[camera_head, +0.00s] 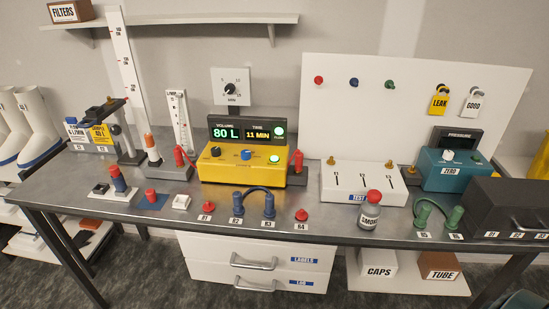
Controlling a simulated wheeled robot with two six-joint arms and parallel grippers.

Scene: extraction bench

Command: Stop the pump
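The pump, as far as I can tell, is the yellow box (225,173) at the middle of the bench. Its dark display (246,131) reads 80 L under VOLUME and 11 MIN under TIME. A green light (279,131) glows at the display's right end. On the box's sloped top are a black knob (215,152), a blue button (246,155) and a glowing green button (274,158). A red fitting stands at each side of the box. Neither of my grippers is in view.
A dial (231,89) marked MIN stands behind the pump. Left are a flow tube (179,120) and a clamp stand (126,145). Small fittings line the front edge.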

